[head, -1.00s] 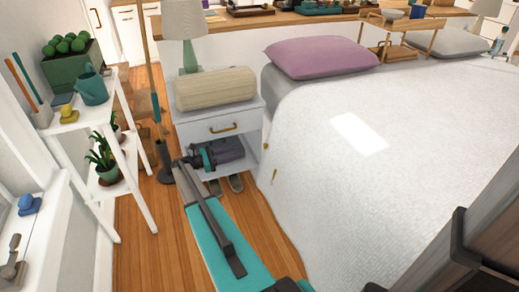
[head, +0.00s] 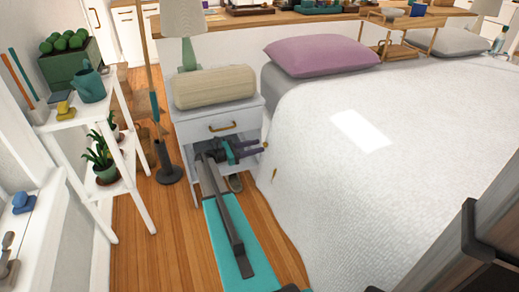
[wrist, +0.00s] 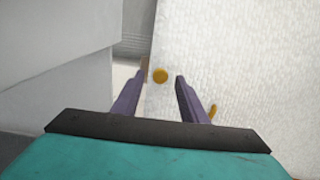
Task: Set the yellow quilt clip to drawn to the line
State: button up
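My gripper (head: 260,147) has purple fingers and is in front of the nightstand's open shelf, pointing right at the side of the bed. In the wrist view the fingers are apart, with a gap between the tips (wrist: 160,80). A small round yellow piece (wrist: 160,76) shows in that gap against the white quilt (wrist: 250,50). I cannot tell how far it is beyond the tips. A second small yellow piece (wrist: 212,110) is partly hidden behind the right finger. In the head view one golden piece (head: 274,174) shows on the quilt's hanging side. I cannot tell which is the clip.
The white nightstand (head: 218,127) with a beige bolster (head: 214,87) stands close beside my gripper. A white plant shelf (head: 128,170) is at the left.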

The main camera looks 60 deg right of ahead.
jog(key=shift+x, duration=1.45)
grip_shut()
